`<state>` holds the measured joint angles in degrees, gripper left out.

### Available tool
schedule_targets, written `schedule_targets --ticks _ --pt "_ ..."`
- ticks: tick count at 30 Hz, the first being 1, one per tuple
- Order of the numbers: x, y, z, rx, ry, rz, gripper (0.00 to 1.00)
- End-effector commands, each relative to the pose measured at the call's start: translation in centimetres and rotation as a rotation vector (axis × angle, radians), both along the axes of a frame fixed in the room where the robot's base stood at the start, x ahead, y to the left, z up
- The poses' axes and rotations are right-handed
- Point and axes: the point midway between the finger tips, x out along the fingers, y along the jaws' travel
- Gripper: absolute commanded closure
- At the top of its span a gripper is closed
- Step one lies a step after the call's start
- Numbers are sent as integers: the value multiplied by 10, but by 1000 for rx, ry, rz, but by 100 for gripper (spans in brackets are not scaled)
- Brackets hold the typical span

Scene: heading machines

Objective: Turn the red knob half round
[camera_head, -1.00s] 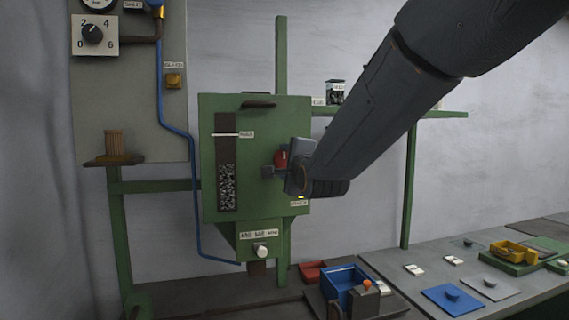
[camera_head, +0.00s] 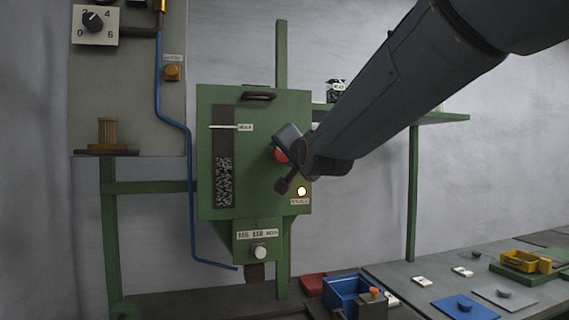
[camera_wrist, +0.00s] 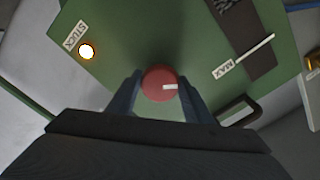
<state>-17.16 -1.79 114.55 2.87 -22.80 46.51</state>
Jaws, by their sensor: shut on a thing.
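The red knob (camera_wrist: 160,84) is on the front of the green hopper box (camera_wrist: 125,30). In the wrist view it sits between my two fingers and carries a white mark that points right. My gripper (camera_wrist: 160,95) is shut on it, one finger on each side. In the head view the red knob (camera_head: 281,156) shows only in part behind my gripper (camera_head: 284,163), which is tilted in front of the box. A round lamp labelled STUCK (camera_wrist: 86,51) glows white; it also shows below my gripper in the head view (camera_head: 301,191).
The box has a dark handle (camera_head: 258,96), a level window (camera_head: 224,180) with a MAX line, and a white knob (camera_head: 260,252) below. A blue pipe (camera_head: 190,200) runs to its left. A bench (camera_head: 420,270) with small parts lies at the right.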

Motion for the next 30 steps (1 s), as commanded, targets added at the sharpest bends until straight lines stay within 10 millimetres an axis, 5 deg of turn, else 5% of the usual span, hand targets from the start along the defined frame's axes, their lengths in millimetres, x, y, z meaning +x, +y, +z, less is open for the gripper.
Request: schedule_targets --ticks 30 --pt "0 1 -1 -929 -264 1 76"
